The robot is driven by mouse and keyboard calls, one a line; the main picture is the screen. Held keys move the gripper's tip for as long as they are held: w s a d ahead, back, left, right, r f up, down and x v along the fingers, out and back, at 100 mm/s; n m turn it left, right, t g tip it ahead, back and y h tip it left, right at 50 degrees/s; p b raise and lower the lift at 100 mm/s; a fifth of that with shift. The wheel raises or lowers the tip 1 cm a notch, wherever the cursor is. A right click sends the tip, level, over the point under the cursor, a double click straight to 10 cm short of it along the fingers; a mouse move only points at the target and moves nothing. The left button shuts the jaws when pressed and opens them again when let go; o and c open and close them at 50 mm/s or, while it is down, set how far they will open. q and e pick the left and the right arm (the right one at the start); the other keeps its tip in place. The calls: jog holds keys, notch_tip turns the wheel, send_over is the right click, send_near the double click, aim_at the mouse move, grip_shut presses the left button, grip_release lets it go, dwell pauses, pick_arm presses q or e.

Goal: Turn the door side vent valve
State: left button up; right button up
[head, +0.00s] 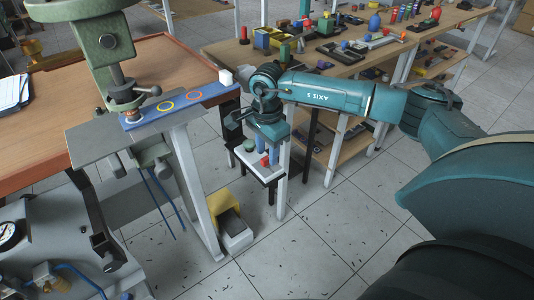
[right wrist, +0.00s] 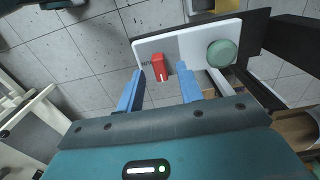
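A small red valve handle (right wrist: 159,68) stands on a white panel (right wrist: 195,43) beside a round green knob (right wrist: 222,53) in the right wrist view. In the head view the panel's white edge (head: 268,178), the red handle (head: 265,161) and the green knob (head: 249,145) show below my right gripper (head: 267,152). Its two blue fingers are apart, with the red handle seen between their tips and nothing visibly gripped. Whether a finger touches the handle I cannot tell. My left gripper is in neither view.
A wooden bench (head: 180,62) with a green press (head: 105,45) stands at left. A long table (head: 335,52) with several small parts runs behind. A yellow and grey pedal (head: 232,222) sits on the floor below the panel. Tiled floor (head: 320,240) is open at lower middle.

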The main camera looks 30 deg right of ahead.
jog(key=shift+f, duration=0.7)
jog(key=shift+c, duration=0.5)
grip_shut()
